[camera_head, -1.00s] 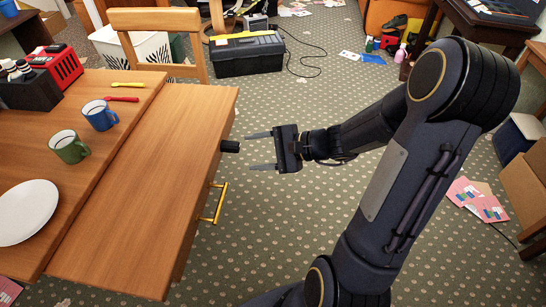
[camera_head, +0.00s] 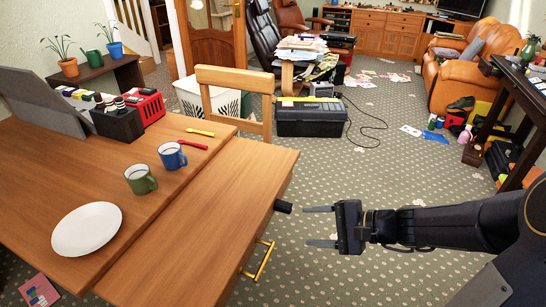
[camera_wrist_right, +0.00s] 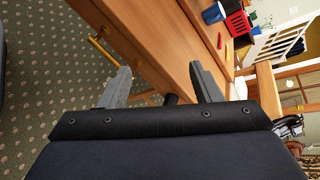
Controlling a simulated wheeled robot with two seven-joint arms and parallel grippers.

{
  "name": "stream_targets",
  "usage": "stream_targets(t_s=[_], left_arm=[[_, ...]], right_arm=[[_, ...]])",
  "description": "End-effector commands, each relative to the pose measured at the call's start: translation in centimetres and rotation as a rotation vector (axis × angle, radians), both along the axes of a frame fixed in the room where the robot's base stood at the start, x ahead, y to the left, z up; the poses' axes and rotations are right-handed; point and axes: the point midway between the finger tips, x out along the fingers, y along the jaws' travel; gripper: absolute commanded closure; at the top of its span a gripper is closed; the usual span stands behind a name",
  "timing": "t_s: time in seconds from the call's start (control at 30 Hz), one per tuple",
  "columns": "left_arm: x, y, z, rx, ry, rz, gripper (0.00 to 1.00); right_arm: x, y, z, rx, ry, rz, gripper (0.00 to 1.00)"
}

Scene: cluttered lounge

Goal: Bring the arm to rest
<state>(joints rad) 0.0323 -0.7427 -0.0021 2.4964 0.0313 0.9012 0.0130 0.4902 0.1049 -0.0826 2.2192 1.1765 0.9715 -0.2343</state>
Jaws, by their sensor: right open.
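My right gripper (camera_head: 320,226) is open and empty in the head view, to the right of the wooden table's (camera_head: 200,225) edge. Its two fingers point left, toward a small black cylindrical knob (camera_head: 283,206) at the table's edge. In the right wrist view the fingers (camera_wrist_right: 162,84) stand apart with nothing held between them, and the table shows beyond them. My right arm comes in from the right edge of the head view. My left gripper is not in view.
On the table are a white plate (camera_head: 87,229), a green mug (camera_head: 140,179), a blue mug (camera_head: 172,155) and a red crate (camera_head: 150,107). A brass handle (camera_head: 259,262) juts from the table's side. A chair (camera_head: 232,80) and toolbox (camera_head: 310,118) stand behind.

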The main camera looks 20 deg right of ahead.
Motion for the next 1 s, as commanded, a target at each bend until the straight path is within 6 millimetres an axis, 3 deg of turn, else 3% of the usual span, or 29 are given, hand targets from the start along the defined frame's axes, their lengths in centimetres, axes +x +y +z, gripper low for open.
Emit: stream_targets(t_s=[0.17, 0.3, 0.43, 0.6, 0.87, 0.9, 1.0], left_arm=[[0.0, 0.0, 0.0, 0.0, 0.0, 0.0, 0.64], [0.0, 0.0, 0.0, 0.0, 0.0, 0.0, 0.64], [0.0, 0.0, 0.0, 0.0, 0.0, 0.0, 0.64], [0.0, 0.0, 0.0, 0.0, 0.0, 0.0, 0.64], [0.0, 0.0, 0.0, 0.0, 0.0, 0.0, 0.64], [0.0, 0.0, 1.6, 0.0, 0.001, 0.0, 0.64], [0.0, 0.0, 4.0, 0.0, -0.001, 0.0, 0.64]], right_arm=[[-1.3, 1.2, 1.0, -0.057, -0.027, 0.069, 0.42], [-5.8, 4.0, 2.8, -0.261, -0.108, 0.272, 0.42], [-10.4, 5.2, 3.3, -0.511, -0.196, 0.449, 0.42], [-13.9, 4.6, 3.0, -0.769, -0.283, 0.571, 0.42], [-16.6, 2.5, 2.7, -1.105, -0.407, 0.647, 0.42], [-16.6, 2.4, 4.3, -1.111, -0.404, 0.65, 0.42], [-16.5, 2.4, 6.6, -1.105, -0.398, 0.65, 0.42]])
